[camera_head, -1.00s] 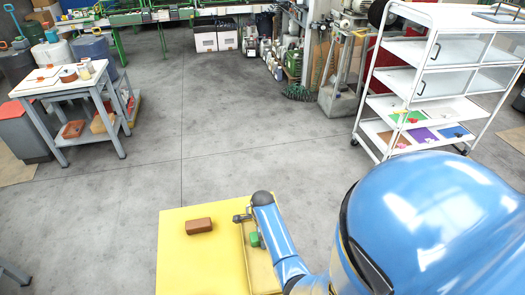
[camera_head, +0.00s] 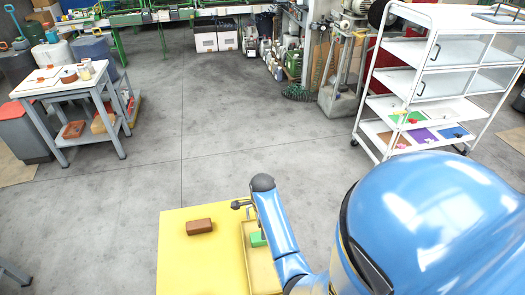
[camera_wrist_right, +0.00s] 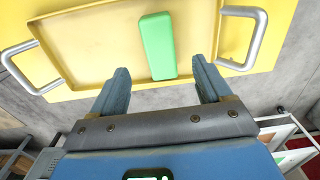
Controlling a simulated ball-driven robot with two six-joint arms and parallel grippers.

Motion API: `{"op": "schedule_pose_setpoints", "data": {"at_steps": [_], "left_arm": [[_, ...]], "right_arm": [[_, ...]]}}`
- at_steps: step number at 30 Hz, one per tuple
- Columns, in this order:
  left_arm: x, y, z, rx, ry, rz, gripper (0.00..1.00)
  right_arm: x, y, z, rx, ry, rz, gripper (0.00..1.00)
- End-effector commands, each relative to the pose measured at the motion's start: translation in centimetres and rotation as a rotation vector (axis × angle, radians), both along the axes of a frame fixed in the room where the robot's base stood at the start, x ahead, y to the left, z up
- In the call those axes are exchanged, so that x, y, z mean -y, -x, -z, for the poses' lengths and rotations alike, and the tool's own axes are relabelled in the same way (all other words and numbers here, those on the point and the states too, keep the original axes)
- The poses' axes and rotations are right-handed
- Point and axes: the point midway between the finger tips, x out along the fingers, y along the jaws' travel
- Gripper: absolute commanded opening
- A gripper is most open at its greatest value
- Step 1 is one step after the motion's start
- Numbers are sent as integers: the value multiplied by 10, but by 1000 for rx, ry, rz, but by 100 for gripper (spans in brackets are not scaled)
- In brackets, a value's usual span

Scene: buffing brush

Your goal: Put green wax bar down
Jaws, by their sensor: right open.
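The green wax bar (camera_wrist_right: 158,47) lies in a shallow yellow tray (camera_wrist_right: 95,45) with metal handles, in the right wrist view. In the head view the bar (camera_head: 257,239) shows partly beside my blue right arm, on the tray (camera_head: 262,272) at the right side of the yellow table. My right gripper (camera_wrist_right: 161,78) is open; its two blue fingers are spread apart, with the near end of the bar at the level of their tips. The fingers do not touch the bar. My left gripper is not in view.
A brown block (camera_head: 199,226) lies on the yellow table (camera_head: 185,262), left of the tray. A white shelf cart (camera_head: 425,90) stands at the right back, and a small grey-white work table (camera_head: 60,82) at the left. The floor between them is clear.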

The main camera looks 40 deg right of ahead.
Motion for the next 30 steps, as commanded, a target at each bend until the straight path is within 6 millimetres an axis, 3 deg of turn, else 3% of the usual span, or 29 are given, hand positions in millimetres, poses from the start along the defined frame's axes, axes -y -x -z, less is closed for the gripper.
{"op": "schedule_pose_setpoints", "data": {"at_steps": [4,10,17,24,30], "left_arm": [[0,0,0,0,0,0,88],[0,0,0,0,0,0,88],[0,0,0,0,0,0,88],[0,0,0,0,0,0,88],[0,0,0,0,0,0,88]], "right_arm": [[0,-1,-22,3,1,0,78],[-1,0,-36,6,3,-9,78],[-19,4,-14,105,54,-167,78],[-57,17,17,334,221,-537,78],[-91,38,13,521,426,-855,78]]}}
